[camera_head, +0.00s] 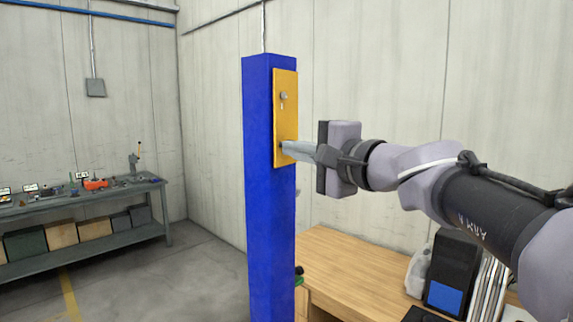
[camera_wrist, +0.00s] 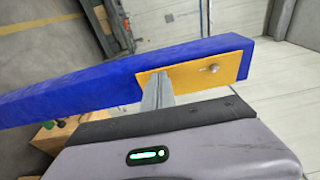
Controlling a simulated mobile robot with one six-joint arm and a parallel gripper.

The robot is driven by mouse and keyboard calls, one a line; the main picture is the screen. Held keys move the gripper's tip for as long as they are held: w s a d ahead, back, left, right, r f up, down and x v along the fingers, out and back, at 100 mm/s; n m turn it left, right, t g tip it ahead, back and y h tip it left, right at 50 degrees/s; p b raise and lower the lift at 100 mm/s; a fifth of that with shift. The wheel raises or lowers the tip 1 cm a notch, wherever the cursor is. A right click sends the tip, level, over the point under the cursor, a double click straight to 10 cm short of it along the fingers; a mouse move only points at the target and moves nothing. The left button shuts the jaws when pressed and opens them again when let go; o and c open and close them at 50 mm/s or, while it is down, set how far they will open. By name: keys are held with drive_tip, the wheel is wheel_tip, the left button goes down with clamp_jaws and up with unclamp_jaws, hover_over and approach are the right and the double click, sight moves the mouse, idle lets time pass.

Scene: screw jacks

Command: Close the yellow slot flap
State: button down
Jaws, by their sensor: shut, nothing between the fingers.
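The yellow flap (camera_head: 286,118) is a flat upright plate on the side of a blue post (camera_head: 258,190), with a small round grey knob (camera_head: 283,96) in its upper part. My gripper (camera_head: 285,147) is shut and empty, its fingertips at the lower part of the plate, touching it or very close. In the wrist view the plate (camera_wrist: 222,66) lies across the blue post (camera_wrist: 70,95), with the knob (camera_wrist: 213,69) to the right of my fingers (camera_wrist: 157,88). The fingers hide part of the plate. I cannot tell how far the flap is open.
A wooden desk (camera_head: 345,262) stands behind the post, with a black box (camera_head: 452,262) at its right. A workbench (camera_head: 85,200) with tools is far left. The floor between the workbench and post is clear.

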drive_tip(key=shift+a+b, duration=0.6)
drive_tip(key=shift+a, duration=0.05)
drive_tip(key=shift+w+a, duration=0.25)
drive_tip(key=shift+a, duration=0.2)
